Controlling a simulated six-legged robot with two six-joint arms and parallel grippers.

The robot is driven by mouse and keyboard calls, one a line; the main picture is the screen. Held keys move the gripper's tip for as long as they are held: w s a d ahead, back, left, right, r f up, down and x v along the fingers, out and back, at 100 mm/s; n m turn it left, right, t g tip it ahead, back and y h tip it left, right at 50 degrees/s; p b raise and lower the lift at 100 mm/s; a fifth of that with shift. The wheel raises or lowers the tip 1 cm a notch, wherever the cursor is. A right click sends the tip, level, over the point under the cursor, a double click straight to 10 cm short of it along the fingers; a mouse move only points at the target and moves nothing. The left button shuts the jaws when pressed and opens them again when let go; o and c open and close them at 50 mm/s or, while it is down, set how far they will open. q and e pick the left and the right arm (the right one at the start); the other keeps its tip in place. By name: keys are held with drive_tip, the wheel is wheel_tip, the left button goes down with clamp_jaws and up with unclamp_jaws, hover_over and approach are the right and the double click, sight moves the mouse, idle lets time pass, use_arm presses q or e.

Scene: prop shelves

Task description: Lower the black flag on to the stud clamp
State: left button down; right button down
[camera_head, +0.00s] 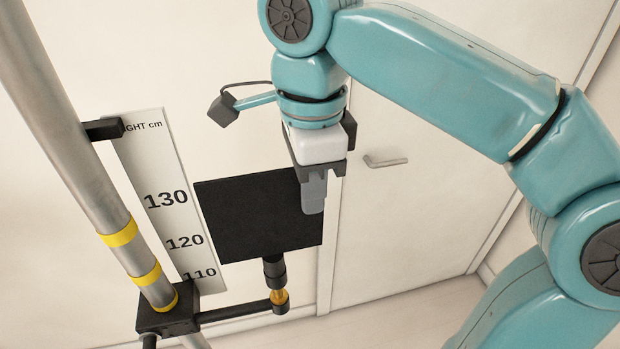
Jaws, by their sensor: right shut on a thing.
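The black flag (245,217) is a flat square panel, hanging slightly tilted in the middle of the view. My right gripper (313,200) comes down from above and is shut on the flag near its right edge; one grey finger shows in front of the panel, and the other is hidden. A short black stem (273,268) shows below the flag's lower edge. Under it is the stud clamp, with a brass-coloured part (279,296) at the end of a black side arm. The stem and brass part look in line; I cannot tell whether they touch. My left gripper is out of view.
A grey metal pole (75,160) with yellow bands stands at the left, with a black block (168,314) carrying the side arm. A white height scale (160,190) stands behind it. A pale door (420,190) with a handle (386,162) is at the back right.

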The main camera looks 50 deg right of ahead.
sight(310, 217)
wheel_tip(310, 217, down, 2)
drive_tip(key=shift+w+b, duration=0.15)
drive_tip(key=shift+b, duration=0.4)
drive_tip(key=shift+a, duration=0.15)
drive_tip(key=shift+w+d+f, duration=0.1)
drive_tip(key=shift+d, duration=0.25)
idle(0.5)
idle(0.4)
drive_tip(key=shift+a+f+b, duration=0.1)
drive_tip(key=shift+f+b, duration=0.75)
drive_tip(key=shift+f, duration=0.9)
idle(3.4)
